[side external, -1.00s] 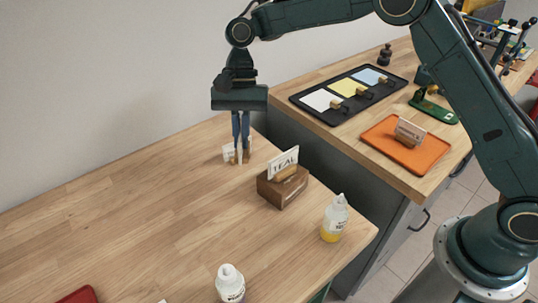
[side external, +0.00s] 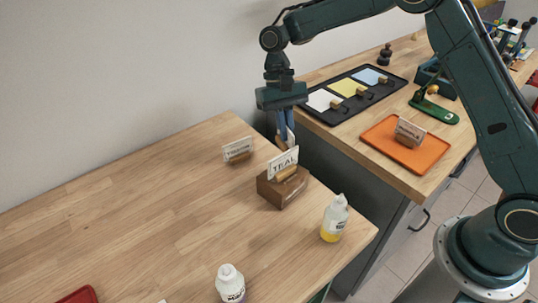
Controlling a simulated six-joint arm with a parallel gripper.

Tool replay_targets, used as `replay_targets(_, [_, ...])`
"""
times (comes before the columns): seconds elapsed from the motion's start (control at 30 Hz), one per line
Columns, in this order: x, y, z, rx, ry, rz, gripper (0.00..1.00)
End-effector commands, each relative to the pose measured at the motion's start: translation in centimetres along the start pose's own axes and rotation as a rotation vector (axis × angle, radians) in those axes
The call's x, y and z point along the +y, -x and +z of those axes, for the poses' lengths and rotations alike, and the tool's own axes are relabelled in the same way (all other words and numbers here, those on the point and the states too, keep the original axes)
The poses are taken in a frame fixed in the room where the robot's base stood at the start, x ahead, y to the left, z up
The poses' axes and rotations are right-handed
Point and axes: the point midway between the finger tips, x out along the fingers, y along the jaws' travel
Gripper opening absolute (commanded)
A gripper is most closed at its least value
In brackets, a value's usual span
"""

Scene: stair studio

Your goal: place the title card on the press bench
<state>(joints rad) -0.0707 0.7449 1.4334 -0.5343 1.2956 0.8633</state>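My gripper (side external: 286,140) hangs fingers-down just behind the TEAL card. It appears shut on a white card with a wood-coloured foot, seen nearly edge-on; its print cannot be read and its lower part is partly hidden. The TEAL card (side external: 284,161) stands in a brown wooden block (side external: 283,190) on the near wooden table. Another white printed card (side external: 238,148) stands in a small wooden foot to the left. A further card (side external: 409,130) stands on the orange tray on the right-hand bench (side external: 345,143). I cannot tell by print which is the title card.
The orange tray (side external: 430,157) lies at the right bench's front. A black tray (side external: 330,116) with white, yellow and blue sheets lies behind it, beside a green device (side external: 435,111).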

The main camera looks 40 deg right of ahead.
Motion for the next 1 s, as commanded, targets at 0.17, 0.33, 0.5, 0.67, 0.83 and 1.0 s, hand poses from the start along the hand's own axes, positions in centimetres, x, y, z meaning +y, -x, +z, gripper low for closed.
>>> replay_targets(0.17, [1.6,-0.3,-0.2,0.000,0.048,0.020,0.00])
replay_targets(0.33, [3.0,-0.8,-0.3,0.000,0.095,0.040,0.00])
replay_targets(0.5, [4.6,-1.5,-0.4,-0.001,0.144,0.060,0.00])
replay_targets(0.67, [6.4,-2.9,-0.5,-0.002,0.190,0.080,0.00])
replay_targets(0.83, [8.5,-5.6,-0.5,-0.004,0.235,0.099,0.00])
replay_targets(1.0, [10.0,-7.4,-0.4,-0.001,0.266,0.111,0.00])
